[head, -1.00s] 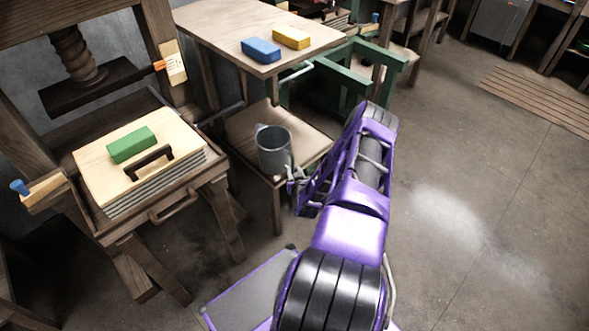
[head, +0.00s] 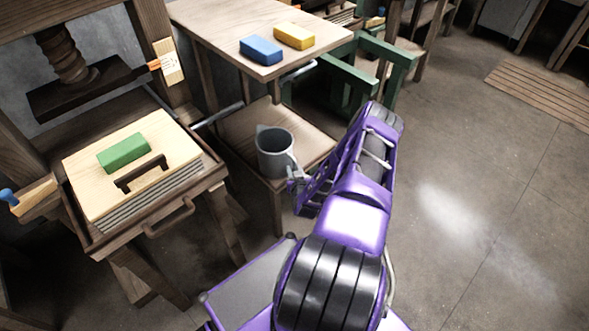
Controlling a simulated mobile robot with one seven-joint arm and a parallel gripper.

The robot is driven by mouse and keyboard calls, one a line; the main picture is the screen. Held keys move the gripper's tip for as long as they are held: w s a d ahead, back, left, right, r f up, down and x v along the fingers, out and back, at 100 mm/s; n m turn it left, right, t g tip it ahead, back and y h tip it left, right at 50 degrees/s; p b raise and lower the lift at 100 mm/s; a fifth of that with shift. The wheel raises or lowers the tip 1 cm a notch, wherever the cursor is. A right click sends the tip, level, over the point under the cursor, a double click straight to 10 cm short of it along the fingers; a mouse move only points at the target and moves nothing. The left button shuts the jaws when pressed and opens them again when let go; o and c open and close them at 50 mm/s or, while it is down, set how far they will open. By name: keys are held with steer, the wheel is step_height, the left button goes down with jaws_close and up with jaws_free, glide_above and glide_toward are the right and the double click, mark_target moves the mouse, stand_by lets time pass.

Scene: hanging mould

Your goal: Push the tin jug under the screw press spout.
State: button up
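The grey tin jug (head: 274,153) stands upright on a low wooden stool (head: 238,128), near its front edge. The screw press (head: 70,60) is at the left, with a stack of boards on its bed. A thin grey pipe (head: 218,114), apparently the spout, sticks out from the right of the bed towards the stool. The jug is to the right of and nearer than this pipe, not under it. My gripper (head: 294,184) is at the jug's lower right side, close to or touching it. My arm partly hides it, and its fingers are too small to read.
A wooden table (head: 205,22) behind the stool holds a blue block (head: 260,50) and a yellow block (head: 294,36). A green frame (head: 372,75) stands right of the stool. A green block (head: 124,150) lies on the press boards. The floor (head: 480,200) at the right is clear.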

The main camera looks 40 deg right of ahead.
jaws_close()
stand_by(1.4)
